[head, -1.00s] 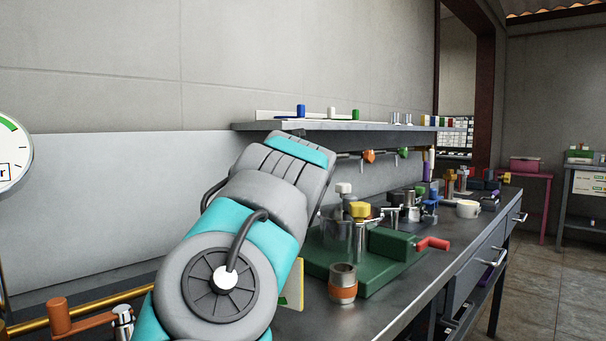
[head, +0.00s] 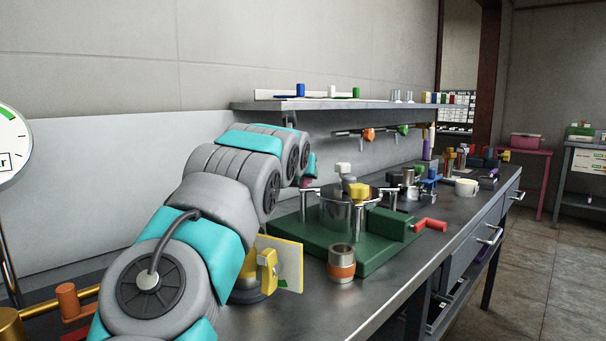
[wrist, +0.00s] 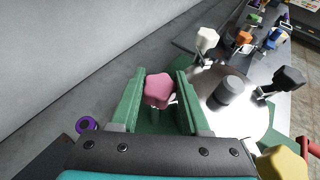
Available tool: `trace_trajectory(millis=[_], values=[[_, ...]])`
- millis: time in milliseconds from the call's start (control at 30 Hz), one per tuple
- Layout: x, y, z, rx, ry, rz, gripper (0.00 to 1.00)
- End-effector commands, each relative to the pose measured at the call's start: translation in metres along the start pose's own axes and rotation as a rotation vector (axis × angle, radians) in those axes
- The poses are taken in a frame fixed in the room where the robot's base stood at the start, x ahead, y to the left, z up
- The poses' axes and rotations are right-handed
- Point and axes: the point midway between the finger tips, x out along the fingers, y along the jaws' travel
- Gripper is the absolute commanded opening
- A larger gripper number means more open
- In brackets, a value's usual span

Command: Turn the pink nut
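The pink nut (wrist: 159,91) is a lobed knob at the middle of the wrist view, at the edge of a round metal lid (wrist: 208,84). My gripper (wrist: 160,78) has its two green fingers on either side of the nut, spread apart. The gap to the nut is narrow on both sides, and I cannot see clear contact. In the head view a bit of the pink nut (head: 306,183) shows below my wrist. My arm hides the rest and the fingers.
A white knob (wrist: 206,38), a dark grey knob (wrist: 289,78) and a yellow knob (wrist: 281,164) stand around the lid. A grey cylinder (wrist: 229,90) rises from its middle. The green base (head: 376,258) carries a red handle (head: 430,225). An orange-banded cup (head: 341,263) stands in front.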

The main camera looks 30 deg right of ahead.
Motion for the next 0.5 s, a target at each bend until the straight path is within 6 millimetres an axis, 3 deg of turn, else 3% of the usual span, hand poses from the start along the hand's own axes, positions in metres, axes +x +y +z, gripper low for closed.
trace_trajectory(millis=[33,267,500], values=[[-0.0005,-0.0001,0.0013,0.0,-0.003,0.0,0.51],[-0.0003,0.0001,0.0006,0.0,-0.001,0.001,0.76],[-0.0003,0.0003,0.0002,0.0,0.0,0.001,0.76]])
